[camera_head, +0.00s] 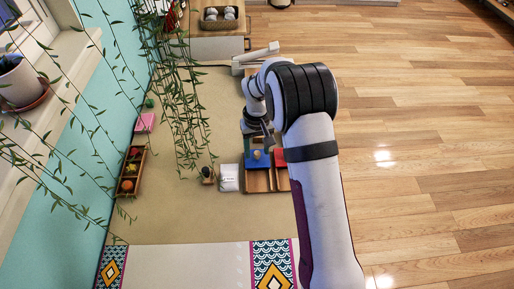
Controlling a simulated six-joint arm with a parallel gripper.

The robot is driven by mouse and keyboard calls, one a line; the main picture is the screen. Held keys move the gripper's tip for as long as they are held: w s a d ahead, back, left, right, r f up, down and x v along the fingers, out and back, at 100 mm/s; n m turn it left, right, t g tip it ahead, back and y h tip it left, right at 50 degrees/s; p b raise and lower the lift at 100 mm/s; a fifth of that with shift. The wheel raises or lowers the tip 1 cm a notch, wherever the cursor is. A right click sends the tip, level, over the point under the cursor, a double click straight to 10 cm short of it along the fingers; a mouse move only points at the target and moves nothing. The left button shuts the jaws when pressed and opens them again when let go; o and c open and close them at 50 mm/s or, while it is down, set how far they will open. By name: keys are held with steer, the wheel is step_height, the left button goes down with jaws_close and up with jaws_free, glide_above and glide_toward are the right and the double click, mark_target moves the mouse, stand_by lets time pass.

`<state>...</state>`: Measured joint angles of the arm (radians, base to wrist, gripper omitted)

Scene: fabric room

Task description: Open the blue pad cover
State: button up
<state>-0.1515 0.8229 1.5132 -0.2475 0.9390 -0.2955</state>
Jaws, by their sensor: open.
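Whether the cover is raised or flat is too small to tell. My gripper (267,139) is open, just above the blue cover in the picture and close to it. I cannot tell whether they touch. My arm hides part of the area to the right of the cover.
A red piece (280,156) sits right beside the blue cover, partly behind my arm. A white packet (229,178) and a small dark object (207,173) lie left. A wooden box of coloured balls (129,170) stands by the wall. Hanging vines (187,110) cross the upper left.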

steer(key=shift+f, duration=0.2)
jaws_close()
steer(key=shift+r, duration=0.1)
stand_by(1.2)
